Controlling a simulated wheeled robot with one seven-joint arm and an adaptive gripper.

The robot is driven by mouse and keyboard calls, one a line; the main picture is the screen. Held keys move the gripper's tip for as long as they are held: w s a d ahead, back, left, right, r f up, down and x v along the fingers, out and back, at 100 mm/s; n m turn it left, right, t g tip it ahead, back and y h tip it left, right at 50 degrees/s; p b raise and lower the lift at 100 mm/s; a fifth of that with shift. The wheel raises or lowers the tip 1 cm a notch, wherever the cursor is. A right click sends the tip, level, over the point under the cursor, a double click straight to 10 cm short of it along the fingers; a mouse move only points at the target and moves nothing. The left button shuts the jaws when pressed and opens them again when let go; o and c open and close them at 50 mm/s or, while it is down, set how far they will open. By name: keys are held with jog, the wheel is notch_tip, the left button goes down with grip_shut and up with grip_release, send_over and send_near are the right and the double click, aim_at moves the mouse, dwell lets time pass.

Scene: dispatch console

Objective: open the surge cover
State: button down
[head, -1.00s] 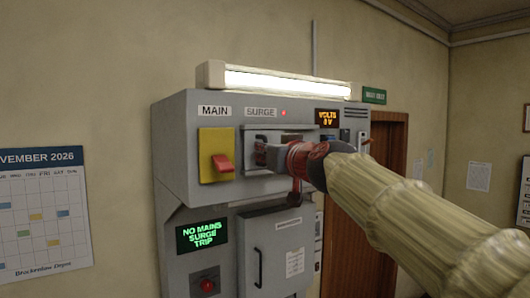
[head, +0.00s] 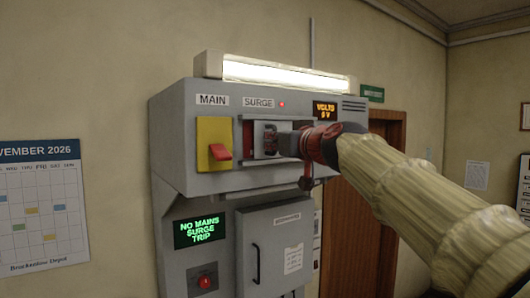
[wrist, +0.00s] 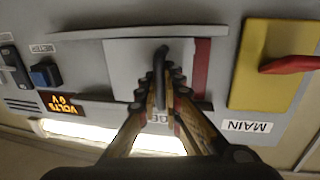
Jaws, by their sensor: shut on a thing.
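The surge cover (head: 259,135) is a pale grey sliding panel under the SURGE label on the console. It also shows in the wrist view (wrist: 124,68), set between two rails. It stands slid partly to the right in the head view, with a red strip (head: 248,139) bared at its left edge; the strip also shows in the wrist view (wrist: 201,70). A dark upright handle (wrist: 159,58) stands out from the cover. My gripper (wrist: 161,98) is shut on this handle; in the head view my gripper (head: 284,144) hides part of the cover.
The yellow MAIN plate (head: 208,131) with a red lever (head: 219,152) is just left of the cover. A VOLTS display (head: 325,111) sits at the upper right. A lit lamp (head: 285,77) tops the console. A green-text screen (head: 201,231) and grey door (head: 275,225) are below.

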jog(key=w+d+b, duration=0.3)
jog(key=w+d, duration=0.1)
jog(key=d, duration=0.2)
jog(key=shift+w+d, duration=0.15)
jog(key=shift+d, duration=0.1)
jog(key=c, duration=2.2)
grip_release()
jog(key=shift+c, duration=0.2)
jog(key=v, duration=1.2)
